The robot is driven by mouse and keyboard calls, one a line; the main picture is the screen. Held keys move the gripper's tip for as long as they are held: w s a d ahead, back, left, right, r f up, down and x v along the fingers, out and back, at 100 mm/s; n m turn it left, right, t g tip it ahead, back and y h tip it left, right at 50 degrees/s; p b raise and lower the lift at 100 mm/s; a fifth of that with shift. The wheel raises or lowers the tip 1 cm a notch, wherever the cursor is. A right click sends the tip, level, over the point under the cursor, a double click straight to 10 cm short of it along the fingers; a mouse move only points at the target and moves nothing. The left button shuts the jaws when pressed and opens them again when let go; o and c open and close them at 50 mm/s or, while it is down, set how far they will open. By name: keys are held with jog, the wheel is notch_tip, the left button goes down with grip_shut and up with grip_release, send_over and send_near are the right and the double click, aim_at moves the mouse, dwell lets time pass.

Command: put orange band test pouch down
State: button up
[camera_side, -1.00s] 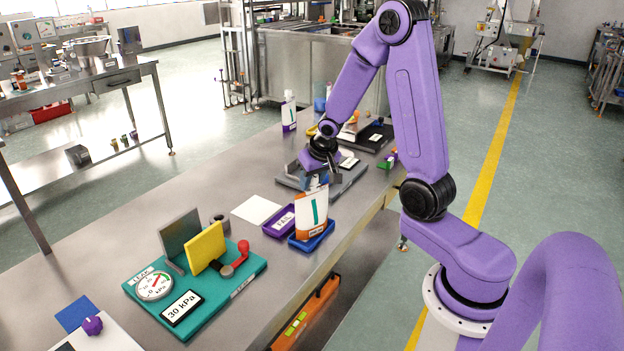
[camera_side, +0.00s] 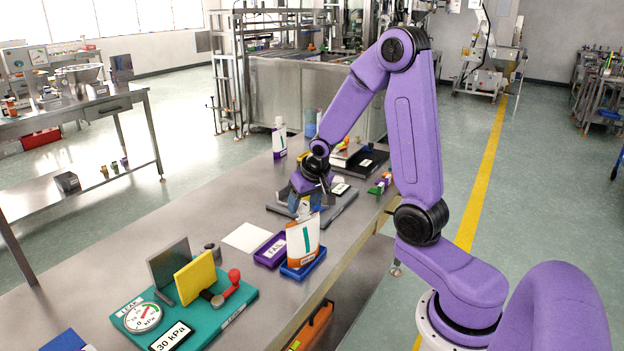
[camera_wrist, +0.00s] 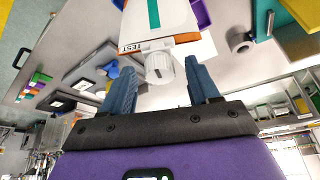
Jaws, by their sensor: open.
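The orange band test pouch (camera_side: 302,241) is white with a teal stripe and an orange band. It stands upright in the blue tray (camera_side: 305,268) on the bench. My gripper (camera_side: 306,208) is at its top in the side view. In the wrist view the pouch (camera_wrist: 160,18) is upside down at the top, with "TEST" on it and its white ribbed spout or cap (camera_wrist: 160,68) toward me. My two blue fingers (camera_wrist: 162,84) are apart, one on each side of the spout, with gaps visible. The pouch's lower end is hidden in the tray.
A purple FAIL tray (camera_side: 268,250) stands left of the blue tray. A teal leak-test base (camera_side: 195,312) with a yellow plate (camera_side: 195,282) is nearer the camera. A grey platform (camera_side: 338,213) lies behind. A white sheet (camera_side: 246,237) lies flat on the bench.

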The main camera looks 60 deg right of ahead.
jog(key=v, duration=1)
jog(key=s+a+f+n+y, duration=0.1)
jog(key=s+a+n+y, duration=0.15)
jog(key=a+n, duration=0.45)
jog(key=s+a+n+g, duration=0.1)
jog(key=s+a+n, duration=0.2)
jog(key=s, duration=0.3)
jog(key=s+a+f+n+g, duration=0.1)
jog(key=s+a+n, duration=0.3)
jog(key=s, duration=0.3)
jog(key=s+a+f+n+g, duration=0.1)
jog(key=s+a+n+g, duration=0.1)
jog(key=s, duration=0.5)
jog(key=a+n, duration=0.1)
jog(key=a, duration=0.1)
jog(key=shift+s+a, duration=0.25)
jog(key=shift+a, duration=0.05)
